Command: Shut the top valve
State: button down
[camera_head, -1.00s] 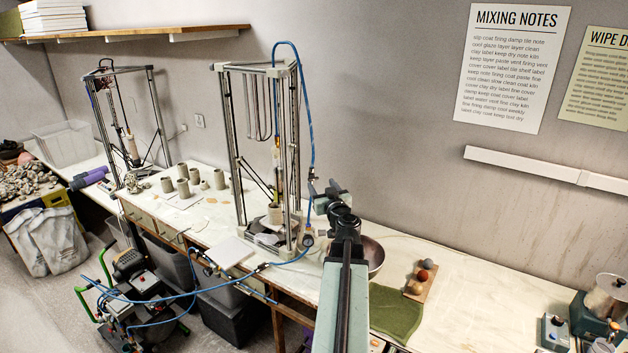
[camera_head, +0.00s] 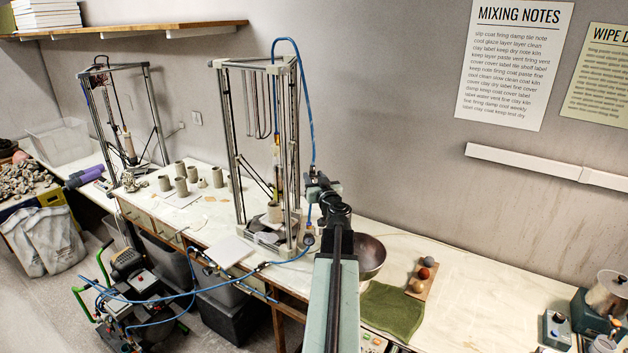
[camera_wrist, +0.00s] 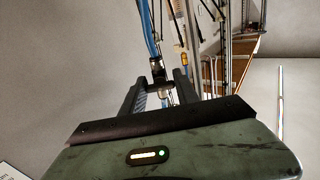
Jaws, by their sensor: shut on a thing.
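The top valve is a small dark fitting with a pale metal part (camera_wrist: 158,74) on the blue hose (camera_head: 309,110), beside the right post of the nearer delta printer (camera_head: 291,150). In the wrist view it sits between the two dark fingers of my gripper (camera_wrist: 160,92), and the hose rises from it. My gripper (camera_head: 315,185) is shut on the valve. In the head view the gripper and wrist hide most of the valve, so its handle angle cannot be told.
A lower gauge fitting (camera_head: 308,240) sits on the hose line near the printer's base.

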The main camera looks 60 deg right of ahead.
jog(key=shift+m, duration=0.4)
jog(key=c, duration=0.9)
grip_release()
jog(key=v, duration=0.8)
